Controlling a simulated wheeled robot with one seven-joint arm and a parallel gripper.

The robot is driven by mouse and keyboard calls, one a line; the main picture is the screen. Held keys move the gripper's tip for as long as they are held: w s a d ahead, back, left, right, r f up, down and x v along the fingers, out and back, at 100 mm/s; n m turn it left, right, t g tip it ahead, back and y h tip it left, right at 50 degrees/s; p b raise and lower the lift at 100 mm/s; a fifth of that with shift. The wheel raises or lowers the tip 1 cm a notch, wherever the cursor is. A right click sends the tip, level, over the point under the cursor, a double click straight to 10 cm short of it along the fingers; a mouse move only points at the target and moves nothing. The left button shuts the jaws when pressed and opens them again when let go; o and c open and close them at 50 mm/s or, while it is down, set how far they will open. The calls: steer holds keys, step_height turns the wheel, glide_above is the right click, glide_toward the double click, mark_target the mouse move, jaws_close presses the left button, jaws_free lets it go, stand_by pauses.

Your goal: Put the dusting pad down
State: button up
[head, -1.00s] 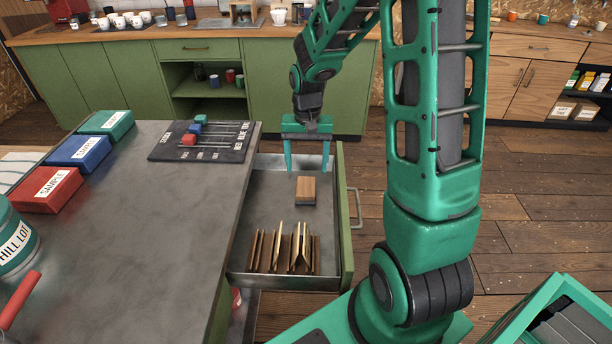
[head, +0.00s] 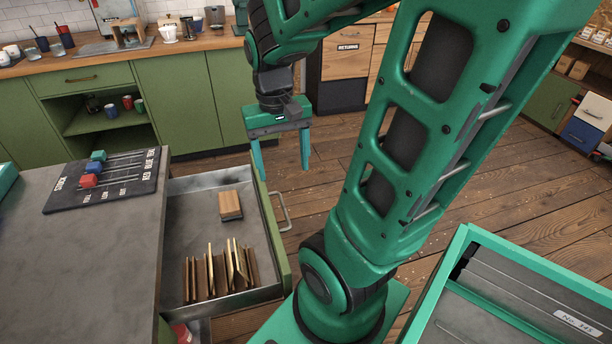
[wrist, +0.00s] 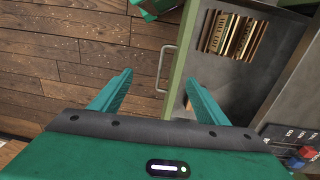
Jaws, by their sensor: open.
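The dusting pad (head: 231,203), a wooden block with a dark underside, lies flat in the open drawer (head: 190,207), toward its far right part. My gripper (head: 283,173) is open and empty. It hangs above and beyond the drawer's right front panel, apart from the pad. In the wrist view, my gripper's spread fingers (wrist: 159,77) have nothing between them, and the drawer front (wrist: 181,62) shows between and beyond them. The pad is mostly or wholly hidden there by my gripper.
The drawer handle (head: 283,213) sticks out right. A dark board (head: 110,182) with red and blue sliders lies on the grey worktop (head: 85,255). Green cabinets (head: 185,110) stand behind. Wooden floor right of the drawer is clear.

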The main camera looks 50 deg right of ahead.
steer(key=s, duration=0.8)
steer(key=shift+s+a+r+y, duration=0.2)
steer(key=shift+a+r+y, duration=0.1)
steer(key=shift+r+y, duration=0.15)
steer(key=shift+w+f, duration=0.25)
steer(key=shift+w, duration=0.45)
steer(key=shift+o, duration=0.3)
